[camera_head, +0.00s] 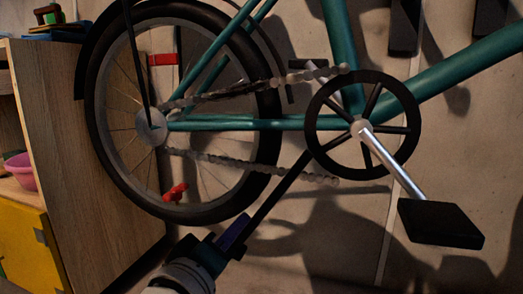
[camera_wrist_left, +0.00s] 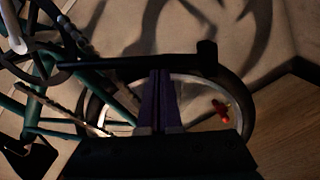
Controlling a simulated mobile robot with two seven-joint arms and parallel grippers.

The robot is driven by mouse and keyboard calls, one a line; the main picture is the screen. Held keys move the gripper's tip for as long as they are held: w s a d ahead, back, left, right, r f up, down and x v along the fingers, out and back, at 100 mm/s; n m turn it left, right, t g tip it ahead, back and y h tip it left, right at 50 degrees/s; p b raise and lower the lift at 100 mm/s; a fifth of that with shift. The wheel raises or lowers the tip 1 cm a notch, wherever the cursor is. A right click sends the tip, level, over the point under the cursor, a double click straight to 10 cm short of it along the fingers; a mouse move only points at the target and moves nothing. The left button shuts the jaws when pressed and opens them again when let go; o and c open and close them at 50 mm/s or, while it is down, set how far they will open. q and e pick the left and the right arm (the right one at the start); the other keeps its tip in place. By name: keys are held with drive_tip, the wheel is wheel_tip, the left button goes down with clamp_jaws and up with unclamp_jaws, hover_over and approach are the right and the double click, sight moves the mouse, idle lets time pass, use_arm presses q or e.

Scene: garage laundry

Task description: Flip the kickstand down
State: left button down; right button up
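The kickstand (camera_head: 278,195) is a dark bar. It slants from behind the bicycle's chainring down and left to a short foot, below the rear wheel's right side. In the left wrist view the kickstand (camera_wrist_left: 120,68) runs across the picture, its foot at the right. My left gripper (camera_head: 236,228) is beside the kickstand's lower part, near the foot. In the left wrist view its purple fingers (camera_wrist_left: 161,75) lie close together, tips at the bar's edge. They look shut; I cannot tell whether they touch the bar. My right gripper is not in view.
The teal bicycle (camera_head: 240,122) hangs or stands before a pale wall. Its rear wheel (camera_head: 100,130), chainring (camera_head: 387,87) and black pedal (camera_head: 440,223) are close by. A wooden cabinet (camera_head: 90,170) stands at the left, with a pink bowl (camera_head: 20,171) inside.

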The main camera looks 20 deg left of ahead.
use_arm(q)
drive_tip(key=d+f+n+b, duration=0.3)
drive_tip(key=d+n, duration=0.2)
drive_tip(key=d, duration=0.1)
idle(0.3)
drive_tip(key=shift+s, duration=0.1)
idle(0.4)
